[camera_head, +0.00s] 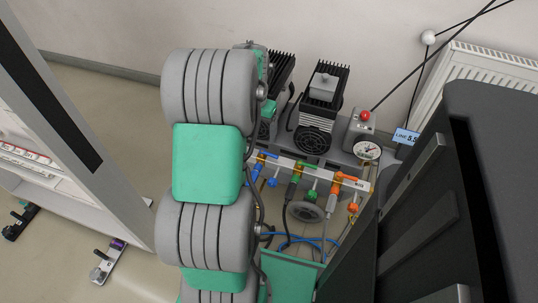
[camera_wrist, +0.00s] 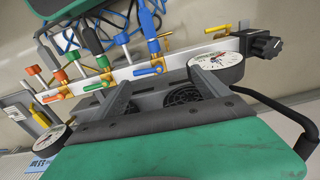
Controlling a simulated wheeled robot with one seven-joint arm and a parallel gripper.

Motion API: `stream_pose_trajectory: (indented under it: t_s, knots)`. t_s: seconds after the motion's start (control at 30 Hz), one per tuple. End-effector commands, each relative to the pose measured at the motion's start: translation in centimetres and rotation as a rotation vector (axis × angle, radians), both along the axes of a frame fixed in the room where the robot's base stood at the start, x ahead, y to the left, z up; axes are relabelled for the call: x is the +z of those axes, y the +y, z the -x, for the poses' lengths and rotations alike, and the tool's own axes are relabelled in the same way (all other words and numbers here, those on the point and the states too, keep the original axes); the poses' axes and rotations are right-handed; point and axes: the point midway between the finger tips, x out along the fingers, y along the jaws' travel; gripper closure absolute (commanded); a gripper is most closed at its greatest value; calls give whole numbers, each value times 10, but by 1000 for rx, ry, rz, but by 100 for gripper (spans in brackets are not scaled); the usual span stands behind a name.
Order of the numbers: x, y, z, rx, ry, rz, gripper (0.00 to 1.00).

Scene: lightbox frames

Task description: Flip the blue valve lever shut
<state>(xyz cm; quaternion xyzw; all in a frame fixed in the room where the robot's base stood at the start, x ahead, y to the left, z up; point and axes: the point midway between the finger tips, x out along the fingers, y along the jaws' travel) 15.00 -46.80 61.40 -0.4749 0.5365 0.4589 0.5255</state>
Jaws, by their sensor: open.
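A white manifold bar (camera_head: 325,177) carries a blue valve (camera_head: 258,167), a green valve (camera_head: 295,178) and an orange valve (camera_head: 335,190). The green handle (camera_wrist: 93,87) and orange handle (camera_wrist: 52,98) are further left. My gripper (camera_wrist: 163,82) is open and empty, its two grey fingers reaching towards the bar just below the blue valve. The fingers look apart from the lever; exact depth is unclear. My arm hides the gripper in the head view.
A round gauge (camera_wrist: 216,66) and a black knob (camera_wrist: 263,44) sit close right of the fingers. Another gauge (camera_head: 367,151) is at the bar's other end. Pumps (camera_head: 318,110) stand behind the bar. Blue hoses (camera_head: 292,240) run below it in the head view.

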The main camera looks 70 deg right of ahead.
Motion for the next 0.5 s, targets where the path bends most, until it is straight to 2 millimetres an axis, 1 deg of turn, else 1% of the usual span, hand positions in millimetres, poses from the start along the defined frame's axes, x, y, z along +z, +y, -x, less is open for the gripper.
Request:
stream_pose_trajectory:
  t_s: [0.03, 0.1, 0.13, 0.27, 0.4, 0.5]
  knots:
    - [-13, -8, 18, -36, 1, -15, 15]
    - [-22, -14, 32, -55, 2, -27, 15]
    - [-25, -15, 35, -58, 2, -29, 15]
    - [-43, -15, 36, -57, 1, -32, 15]
    - [-71, -15, 36, -56, 2, -32, 15]
    - [-88, -15, 36, -56, 2, -30, 15]
